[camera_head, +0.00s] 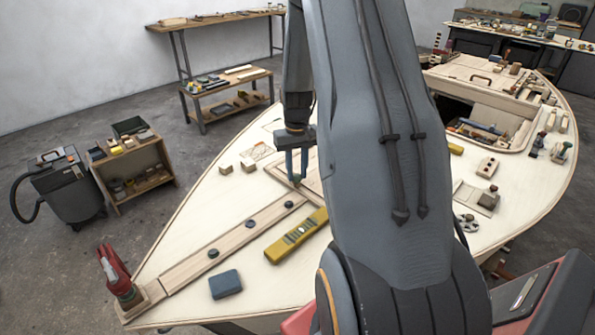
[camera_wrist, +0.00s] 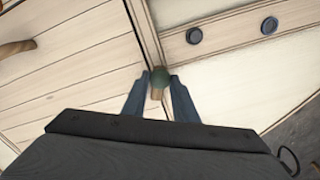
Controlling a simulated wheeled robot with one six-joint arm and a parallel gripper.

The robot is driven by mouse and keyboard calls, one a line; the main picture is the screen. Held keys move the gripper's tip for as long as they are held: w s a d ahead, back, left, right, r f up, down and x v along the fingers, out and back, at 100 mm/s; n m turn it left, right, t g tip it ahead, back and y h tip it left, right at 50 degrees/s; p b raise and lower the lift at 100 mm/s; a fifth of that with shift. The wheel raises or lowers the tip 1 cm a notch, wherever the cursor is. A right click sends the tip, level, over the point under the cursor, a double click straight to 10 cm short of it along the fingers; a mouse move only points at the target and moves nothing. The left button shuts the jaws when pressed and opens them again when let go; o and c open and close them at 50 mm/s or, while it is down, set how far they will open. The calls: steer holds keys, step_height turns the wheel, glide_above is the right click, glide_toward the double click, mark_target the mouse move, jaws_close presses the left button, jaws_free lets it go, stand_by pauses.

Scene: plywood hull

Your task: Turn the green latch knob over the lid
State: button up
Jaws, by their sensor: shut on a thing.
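The green latch knob (camera_wrist: 160,77) shows in the wrist view between the two blue-grey fingertips of my gripper (camera_wrist: 159,83). My gripper is shut on it. A short piece of wood (camera_wrist: 156,94) shows just below the knob, between the fingers. The planked lid (camera_wrist: 70,75) spreads to the left of the knob, with its edge strip running up from it. In the head view my gripper (camera_head: 297,178) points down at the lid's near corner. My arm hides most of the lid there, and the knob is too small to make out.
A plank with dark round plugs (camera_head: 213,254) runs toward the bow. Small wooden blocks (camera_head: 247,166) sit left of my gripper. Bare deck lies between them.

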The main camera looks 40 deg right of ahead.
mark_target(297, 176)
steer(key=m, duration=0.6)
steer(key=shift+w+r+m, duration=0.1)
steer(key=shift+m, duration=0.2)
steer(key=m+b, duration=0.1)
steer(key=m, duration=0.5)
stand_by(0.4)
steer(key=o, duration=1.1)
steer(key=shift+c, duration=0.2)
steer(key=shift+r, duration=0.1)
step_height(297, 176, up, 8)
steer(key=b, duration=0.1)
steer(key=shift+f+b, duration=0.2)
steer(key=shift+b, duration=0.2)
